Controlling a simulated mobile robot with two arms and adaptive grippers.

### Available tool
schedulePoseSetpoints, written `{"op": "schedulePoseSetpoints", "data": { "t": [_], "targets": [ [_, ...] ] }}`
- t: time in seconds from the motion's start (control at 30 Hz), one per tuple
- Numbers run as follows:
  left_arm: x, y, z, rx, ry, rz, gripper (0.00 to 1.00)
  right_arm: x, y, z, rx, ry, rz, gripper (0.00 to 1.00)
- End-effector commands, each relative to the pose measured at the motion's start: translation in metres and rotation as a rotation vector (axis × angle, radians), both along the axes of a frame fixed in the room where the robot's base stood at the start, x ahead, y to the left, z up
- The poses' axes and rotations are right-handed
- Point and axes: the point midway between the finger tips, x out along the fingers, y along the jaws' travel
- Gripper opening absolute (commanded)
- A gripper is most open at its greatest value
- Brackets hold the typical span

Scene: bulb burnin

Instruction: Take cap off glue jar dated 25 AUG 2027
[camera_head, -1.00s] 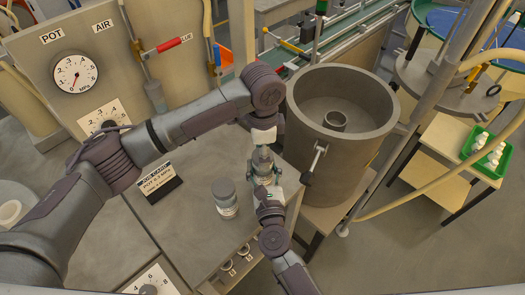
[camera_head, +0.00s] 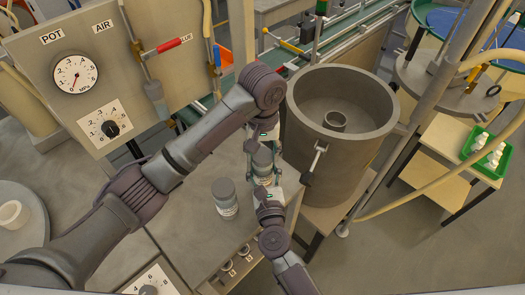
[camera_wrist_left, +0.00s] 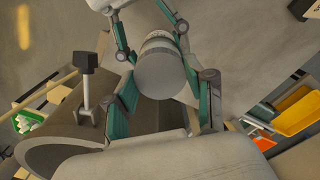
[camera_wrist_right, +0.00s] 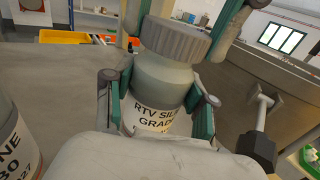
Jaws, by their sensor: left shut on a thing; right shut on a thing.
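A glue jar stands upright with a grey ribbed cap (camera_wrist_right: 173,38). Its pale body (camera_wrist_right: 160,85) has a label beginning "RTV SIL" and "GRADE"; no date on it is readable. My right gripper (camera_head: 265,186) is shut around the body. My left gripper (camera_head: 260,147) is shut on the cap from the opposite side. In the left wrist view the grey cap (camera_wrist_left: 160,65) sits between the green-sided fingers. The cap still sits on the jar. A second capped jar (camera_head: 224,197) stands to the left; its label, partly visible in the right wrist view (camera_wrist_right: 22,145), ends in "27".
The grey bench top (camera_head: 190,225) is clear around the second jar. A large grey cylindrical pot (camera_head: 340,150) with a side handle (camera_head: 315,157) stands close to the right. A gauge panel (camera_head: 90,85) rises behind at left.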

Motion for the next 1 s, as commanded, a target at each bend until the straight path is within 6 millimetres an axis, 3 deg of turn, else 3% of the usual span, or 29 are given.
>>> {"op": "schedulePoseSetpoints", "data": {
  "t": [1.0],
  "targets": [
    [0.000,0.000,0.022,0.000,0.000,-0.003,0.12,-0.001,0.000,-0.002,-0.001,0.004,0.001,0.00]
  ]
}}
